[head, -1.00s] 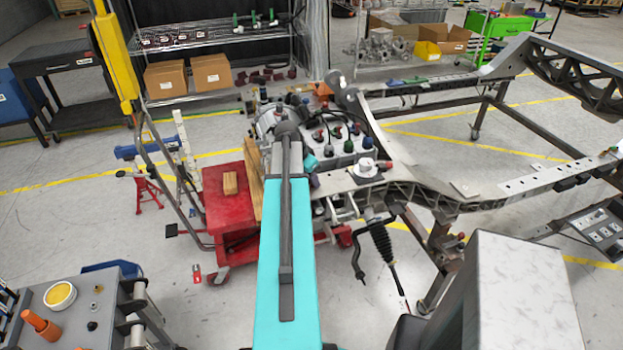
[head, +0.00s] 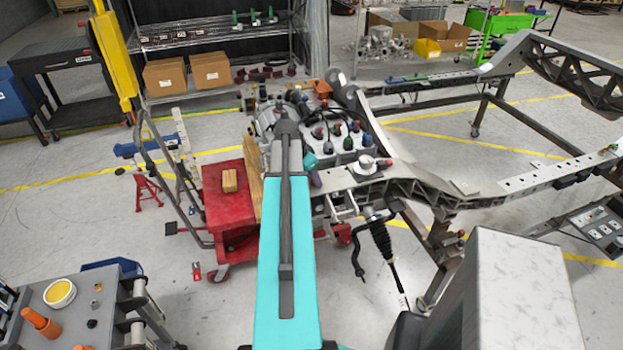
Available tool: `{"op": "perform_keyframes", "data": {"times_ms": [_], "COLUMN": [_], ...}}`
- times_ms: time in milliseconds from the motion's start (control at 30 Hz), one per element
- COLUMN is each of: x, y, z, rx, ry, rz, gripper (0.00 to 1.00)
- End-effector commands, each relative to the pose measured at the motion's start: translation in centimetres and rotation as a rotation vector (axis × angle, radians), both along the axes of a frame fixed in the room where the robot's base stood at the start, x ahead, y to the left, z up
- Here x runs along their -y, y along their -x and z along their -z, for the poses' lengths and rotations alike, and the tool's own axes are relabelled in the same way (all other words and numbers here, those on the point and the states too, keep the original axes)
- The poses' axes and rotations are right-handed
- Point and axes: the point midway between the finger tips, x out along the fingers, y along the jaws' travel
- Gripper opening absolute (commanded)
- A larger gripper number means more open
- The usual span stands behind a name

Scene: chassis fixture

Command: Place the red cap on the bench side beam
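A small red cap-like piece (head: 386,162) shows at the near edge of the engine area, by the start of the bench side beam (head: 520,183). It sits right beside a round whitish part (head: 366,164); I cannot tell whether they touch. The beam is pale grey with holes and runs to the right. My teal arm link rises through the middle of the view, and a small teal part of my wrist shows to its right. My gripper's fingers cannot be made out; they seem hidden behind my arm.
Several coloured knobs (head: 338,130) stand on the engine behind. A red cart (head: 230,205) with a wooden block is left of my arm. A grey tool table (head: 75,310) with a yellow-filled bowl (head: 60,293) is at lower left. Open floor lies between.

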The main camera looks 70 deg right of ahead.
Motion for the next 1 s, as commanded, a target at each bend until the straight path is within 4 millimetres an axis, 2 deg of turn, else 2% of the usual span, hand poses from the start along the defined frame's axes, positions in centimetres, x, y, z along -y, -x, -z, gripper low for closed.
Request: {"op": "perform_keyframes", "data": {"times_ms": [367,1000], "x": [-0.7,-2.9], "y": [-0.4,-1.6], "z": [-2.0,-8.2], "rx": [0.0,0.0], "ry": [0.001,0.001], "rz": [0.0,0.0], "gripper": [0.38,0.38]}}
